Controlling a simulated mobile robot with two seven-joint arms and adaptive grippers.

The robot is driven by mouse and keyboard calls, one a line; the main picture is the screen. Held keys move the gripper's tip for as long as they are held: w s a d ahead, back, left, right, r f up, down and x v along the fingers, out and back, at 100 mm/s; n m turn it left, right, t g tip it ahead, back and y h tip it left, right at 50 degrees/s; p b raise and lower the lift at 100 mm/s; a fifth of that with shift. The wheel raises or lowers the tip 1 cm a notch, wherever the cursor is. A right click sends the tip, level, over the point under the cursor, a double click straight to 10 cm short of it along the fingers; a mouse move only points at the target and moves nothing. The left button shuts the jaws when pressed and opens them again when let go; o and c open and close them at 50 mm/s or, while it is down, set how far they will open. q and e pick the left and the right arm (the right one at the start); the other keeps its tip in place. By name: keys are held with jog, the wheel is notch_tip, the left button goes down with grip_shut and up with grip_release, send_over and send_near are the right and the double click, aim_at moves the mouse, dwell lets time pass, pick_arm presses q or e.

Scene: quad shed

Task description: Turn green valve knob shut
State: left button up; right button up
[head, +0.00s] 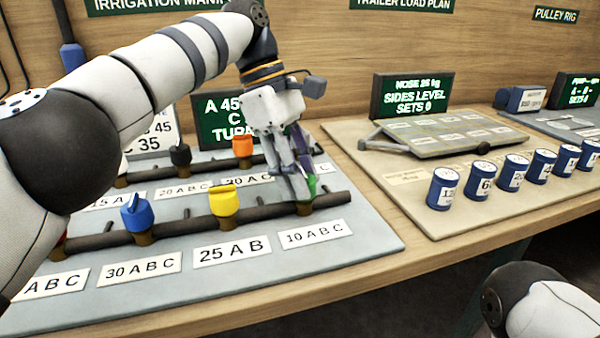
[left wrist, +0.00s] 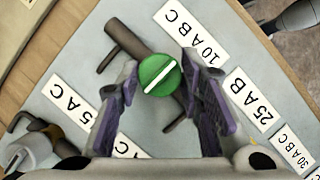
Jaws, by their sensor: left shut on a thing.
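The green valve knob (head: 312,185) sits on the right end of the front dark pipe (head: 330,202), above the "10 A B C" label (head: 312,235). My left gripper (head: 300,188) reaches down from above and is shut on the knob, hiding most of it in the head view. In the left wrist view the round green knob (left wrist: 160,75) shows between the purple-padded fingers. Its white line runs diagonally, roughly across the pipe (left wrist: 128,42). My right gripper is out of view.
A yellow knob (head: 224,201) and a blue knob (head: 137,213) stand left on the same pipe. Orange (head: 243,146) and black (head: 180,155) knobs stand on the rear pipe. Several blue cylinders (head: 443,188) line the board at the right.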

pick_arm(q)
jog(key=o, duration=1.1)
jog(key=shift+f, duration=0.1)
jog(key=shift+o, duration=0.2)
